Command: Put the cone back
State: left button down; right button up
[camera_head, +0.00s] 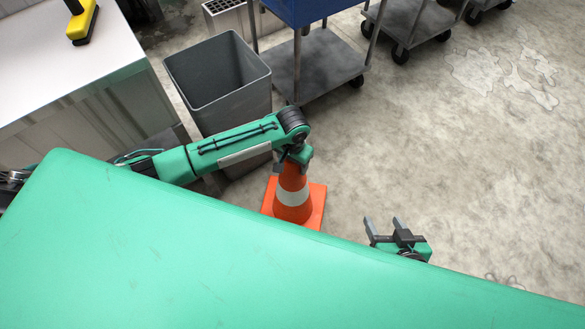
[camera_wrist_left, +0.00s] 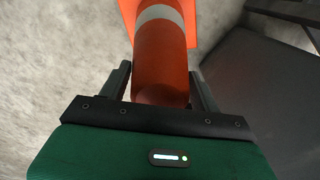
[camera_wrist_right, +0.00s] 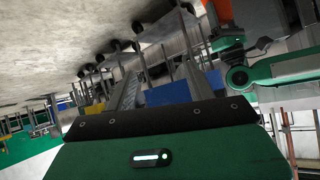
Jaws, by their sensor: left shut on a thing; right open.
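The orange cone (camera_head: 291,199) with a white band and a square orange base is upright on or just above the concrete floor, in the middle of the head view; I cannot tell if its base touches the floor. My left gripper (camera_head: 297,154) is at the cone's top, with its fingers shut on it from either side. In the left wrist view the cone (camera_wrist_left: 160,62) runs up between the two fingers (camera_wrist_left: 160,88). My right gripper (camera_head: 383,227) is open and empty, to the right of the cone. A small part of the cone (camera_wrist_right: 222,12) shows in the right wrist view.
A grey bin (camera_head: 232,98) stands just behind the cone and my left arm. A blue-topped cart with a grey lower shelf (camera_head: 318,68) stands behind it. A white-topped counter (camera_head: 66,62) is at the upper left. The floor (camera_head: 470,150) to the right is clear.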

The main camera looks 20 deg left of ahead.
aim_at(293, 188)
pick_arm(q)
notch_tip(293, 188, down, 2)
jog(key=shift+f+b, duration=0.25)
jog(key=shift+b, duration=0.15)
jog(key=shift+f, duration=0.6)
pick_arm(e)
jog(key=shift+w+a+r+t+y, duration=0.1)
jog(key=shift+a+t+y, duration=0.15)
jog(key=shift+a+t, duration=0.25)
jog(key=shift+w+a+r+t+y, duration=0.1)
jog(key=shift+a+t+y, duration=0.2)
jog(key=shift+a, duration=0.25)
pick_arm(q)
jog(key=shift+c, duration=1.5)
grip_release()
jog(key=shift+f, duration=0.1)
pick_arm(e)
jog(key=shift+f, duration=0.1)
